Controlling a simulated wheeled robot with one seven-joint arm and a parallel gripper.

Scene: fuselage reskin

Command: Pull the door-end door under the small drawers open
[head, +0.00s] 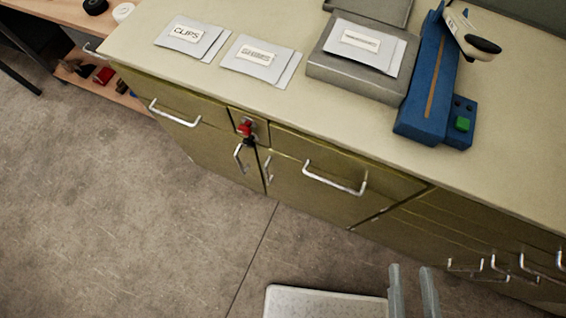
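The green cabinet has two small drawers, the left one (200,108) and the middle one (300,152), each with a silver bar handle. Under them are a left door (205,150) and a right door (310,198), both looking shut. The left door's upright handle (239,158) and the right door's handle (268,168) sit close together, either side of the seam. Which end is the door end cannot be told. My gripper (412,285) shows at the bottom edge as two grey fingers, apart and empty. It is over the floor, right of and away from both doors.
A red knob-like part (245,129) sits between the drawers. Several handles (501,266) show on the right-hand drawers. Packets (255,60) and a blue tool (434,85) lie on the worktop (330,120). A pale panel (325,302) shows at the bottom. The floor (130,220) at left is clear.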

